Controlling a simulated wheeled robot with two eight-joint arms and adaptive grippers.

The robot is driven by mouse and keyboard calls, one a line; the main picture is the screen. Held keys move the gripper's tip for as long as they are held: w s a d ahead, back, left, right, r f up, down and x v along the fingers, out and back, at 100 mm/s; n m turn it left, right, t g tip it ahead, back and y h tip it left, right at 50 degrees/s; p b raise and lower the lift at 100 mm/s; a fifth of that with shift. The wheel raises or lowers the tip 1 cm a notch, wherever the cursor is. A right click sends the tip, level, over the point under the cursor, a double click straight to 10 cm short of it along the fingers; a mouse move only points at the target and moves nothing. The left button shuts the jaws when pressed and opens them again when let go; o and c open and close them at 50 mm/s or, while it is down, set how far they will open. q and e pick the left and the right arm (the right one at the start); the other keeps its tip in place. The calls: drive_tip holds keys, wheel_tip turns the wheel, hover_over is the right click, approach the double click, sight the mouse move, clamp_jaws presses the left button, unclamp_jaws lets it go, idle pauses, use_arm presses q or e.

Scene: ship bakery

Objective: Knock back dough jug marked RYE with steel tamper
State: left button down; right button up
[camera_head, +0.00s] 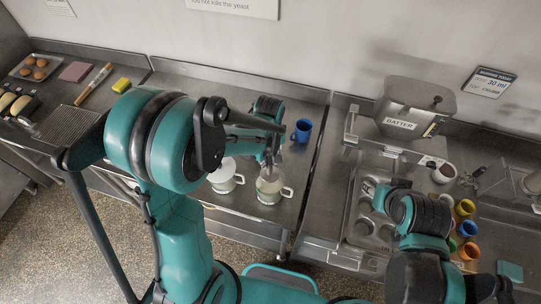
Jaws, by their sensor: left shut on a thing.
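Two pale jugs with handles stand side by side on the middle steel counter. The left jug (223,181) shows a white top and is partly behind my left arm. The right jug (272,190) has beige dough at its mouth. No RYE mark is readable on either. My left gripper (268,158) is right above the right jug, shut on a thin steel tool, likely the tamper (269,170), which is mostly hidden. I cannot tell whether its lower end touches the dough. My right gripper (381,199) is over the muffin tray at the right; its fingers are unclear.
A blue mug (302,131) stands behind the jugs. A BATTER hopper (416,107) stands at the back right above the muffin tray (358,232). Several coloured cups (466,229) stand beside my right arm. A yellow sponge (121,85) and rolling pin (94,84) lie at the left.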

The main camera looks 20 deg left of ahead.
sight(270, 168)
use_arm(q)
drive_tip(key=f+b, duration=0.4)
drive_tip(key=f, duration=0.1)
drive_tip(key=shift+w+f, duration=0.2)
drive_tip(key=shift+f, duration=0.1)
drive_tip(key=shift+w+f+b, duration=0.1)
drive_tip(key=shift+f+b, duration=0.5)
drive_tip(key=shift+b, duration=0.05)
drive_tip(key=shift+r, duration=0.1)
drive_tip(key=shift+f+b, duration=2.6)
drive_tip(key=shift+f, duration=0.25)
drive_tip(key=shift+r, duration=0.15)
drive_tip(key=shift+r+p, duration=3.85)
drive_tip(key=shift+r, duration=1.55)
